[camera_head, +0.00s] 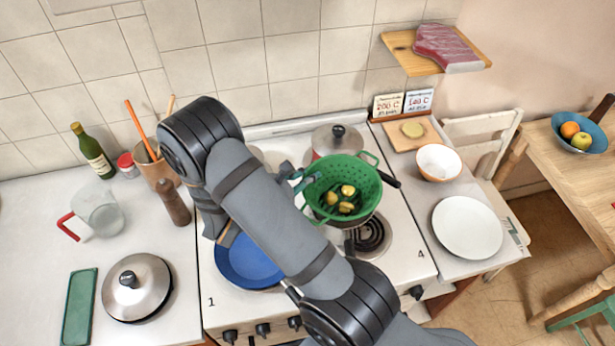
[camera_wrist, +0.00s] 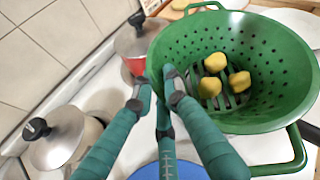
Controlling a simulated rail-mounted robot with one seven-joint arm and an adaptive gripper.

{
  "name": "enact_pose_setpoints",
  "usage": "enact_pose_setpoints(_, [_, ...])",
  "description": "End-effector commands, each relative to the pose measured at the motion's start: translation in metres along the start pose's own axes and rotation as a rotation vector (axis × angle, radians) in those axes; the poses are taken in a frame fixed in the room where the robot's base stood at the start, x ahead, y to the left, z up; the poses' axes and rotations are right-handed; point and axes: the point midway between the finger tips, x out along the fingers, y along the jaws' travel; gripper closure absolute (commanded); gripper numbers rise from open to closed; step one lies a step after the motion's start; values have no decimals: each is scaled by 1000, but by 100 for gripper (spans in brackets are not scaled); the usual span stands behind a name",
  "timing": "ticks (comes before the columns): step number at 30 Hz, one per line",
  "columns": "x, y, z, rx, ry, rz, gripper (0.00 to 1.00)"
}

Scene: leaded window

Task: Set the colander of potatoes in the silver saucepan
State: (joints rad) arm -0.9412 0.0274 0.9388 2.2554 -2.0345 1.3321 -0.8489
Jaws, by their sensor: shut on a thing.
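The green colander (camera_head: 328,178) holds three yellow potatoes (camera_head: 347,190) over the right side of the stove. My gripper (camera_head: 299,181) is shut on the colander's left rim; in the wrist view the fingertips (camera_wrist: 160,78) meet the near side of the green colander wall (camera_wrist: 262,118). The colander looks nearly level. A pan with a black handle (camera_head: 388,179) is mostly hidden beneath it; it may be the silver saucepan. I cannot tell whether the colander rests in it or hangs above it.
A red pot with a silver lid (camera_head: 336,140) stands behind the colander. A blue pan (camera_head: 245,262) is at the front left, partly under my arm. A bare coil burner (camera_head: 372,236) shows in front. A bowl (camera_head: 438,162) and white plate (camera_head: 467,228) are right.

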Motion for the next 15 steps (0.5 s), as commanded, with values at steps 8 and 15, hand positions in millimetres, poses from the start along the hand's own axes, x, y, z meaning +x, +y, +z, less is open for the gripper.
enact_pose_setpoints(8, [4,4,-8,0,-1,-1,100])
enact_pose_setpoints(15, [4,5,-8,0,0,0,83])
